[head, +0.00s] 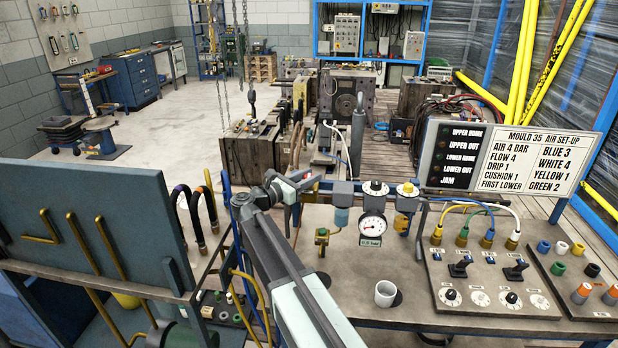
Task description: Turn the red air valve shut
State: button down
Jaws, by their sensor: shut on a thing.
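The red air valve (301,175) is at the left end of the air line on the grey bench (345,268). Only a little red shows; my gripper hides most of it. My gripper (298,184) reaches in from the front and is shut on the valve's handle. How far the handle is turned cannot be told.
A white cup (386,293) stands on the bench. A control panel (485,277) with coloured hoses is at the right, below a set-up sign (506,158). A blue panel (95,225) with yellow pipes and black hoses (195,215) crowd the left.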

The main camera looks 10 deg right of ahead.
jog(key=shift+m+g+h, duration=0.5)
jog(key=shift+m+g, duration=0.1)
jog(key=shift+g, duration=0.3)
jog(key=c, duration=1)
grip_release()
jog(key=shift+c, duration=0.2)
jog(key=v, duration=0.7)
jog(key=shift+a, duration=0.35)
jog(key=shift+s, duration=0.15)
